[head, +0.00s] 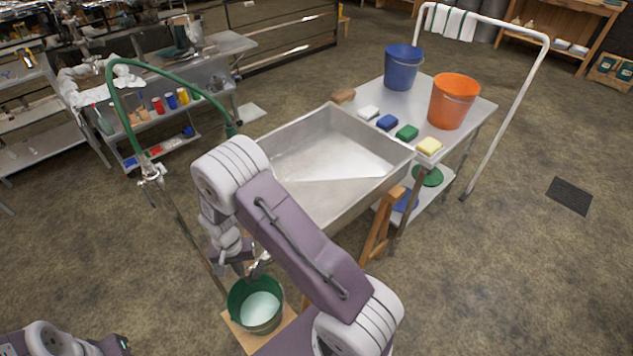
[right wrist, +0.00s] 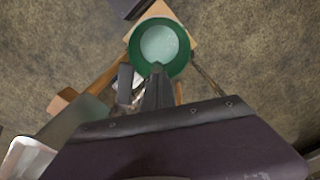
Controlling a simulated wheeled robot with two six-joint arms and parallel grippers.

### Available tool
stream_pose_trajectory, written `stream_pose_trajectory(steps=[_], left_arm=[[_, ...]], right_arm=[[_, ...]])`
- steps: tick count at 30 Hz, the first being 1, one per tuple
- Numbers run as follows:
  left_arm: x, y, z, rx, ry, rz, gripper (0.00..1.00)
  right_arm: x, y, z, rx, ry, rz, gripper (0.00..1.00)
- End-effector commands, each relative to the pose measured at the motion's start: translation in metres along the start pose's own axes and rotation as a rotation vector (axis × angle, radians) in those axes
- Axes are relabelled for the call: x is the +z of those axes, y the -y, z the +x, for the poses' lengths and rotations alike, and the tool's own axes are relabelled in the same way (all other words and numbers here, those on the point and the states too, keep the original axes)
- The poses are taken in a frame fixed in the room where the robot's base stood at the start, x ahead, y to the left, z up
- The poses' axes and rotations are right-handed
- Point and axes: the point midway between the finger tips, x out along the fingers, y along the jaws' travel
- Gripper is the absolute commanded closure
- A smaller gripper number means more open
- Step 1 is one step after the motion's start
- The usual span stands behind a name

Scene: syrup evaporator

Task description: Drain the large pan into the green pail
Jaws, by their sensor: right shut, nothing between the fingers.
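The large pan (head: 340,190) is a rectangular metal tub on a wooden stand. A bright pale area covers part of its bottom; I cannot tell how much liquid is in it. The green pail (head: 257,303) stands on a wooden block below the pan's near left corner, with a pale surface inside. It also shows in the right wrist view (right wrist: 134,58). My right gripper (head: 256,266) is shut and empty, above the pail; its fingers (right wrist: 157,70) overlap the pail's near rim in the wrist view. A metal fitting with a dark handle (right wrist: 125,84) sits beside the fingers. My left arm shows at the lower left; its fingertips are out of frame.
A table (head: 475,102) behind the pan holds a blue bucket (head: 403,68), an orange bucket (head: 453,102) and several coloured blocks. A green hose (head: 116,95) arches on a stand left of the pan. A white rail (head: 507,125) stands at right. Floor at right is mostly clear.

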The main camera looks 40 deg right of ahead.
Motion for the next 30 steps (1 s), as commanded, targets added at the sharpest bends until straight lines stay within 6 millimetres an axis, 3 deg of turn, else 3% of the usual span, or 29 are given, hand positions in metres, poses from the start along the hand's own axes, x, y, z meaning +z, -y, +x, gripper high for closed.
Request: stream_pose_trajectory(steps=[7, 17, 25, 30], left_arm=[[-0.001, 0.0, -0.004, 0.0, 0.0, 0.0, 1.0], [-0.001, 0.0, -0.004, 0.0, 0.0, 0.0, 1.0], [-0.001, 0.0, -0.008, 0.0, 0.0, 0.0, 1.0], [-0.001, 0.0, -0.007, 0.0, 0.0, 0.0, 1.0]], right_arm=[[0.015, -0.012, -0.001, 0.0, 0.0, 0.0, 1.0], [0.017, -0.013, 0.0, 0.0, 0.0, 0.0, 1.0], [0.03, -0.03, -0.001, 0.001, 0.002, 0.0, 1.0], [0.03, -0.03, 0.0, 0.001, 0.001, 0.0, 1.0]])
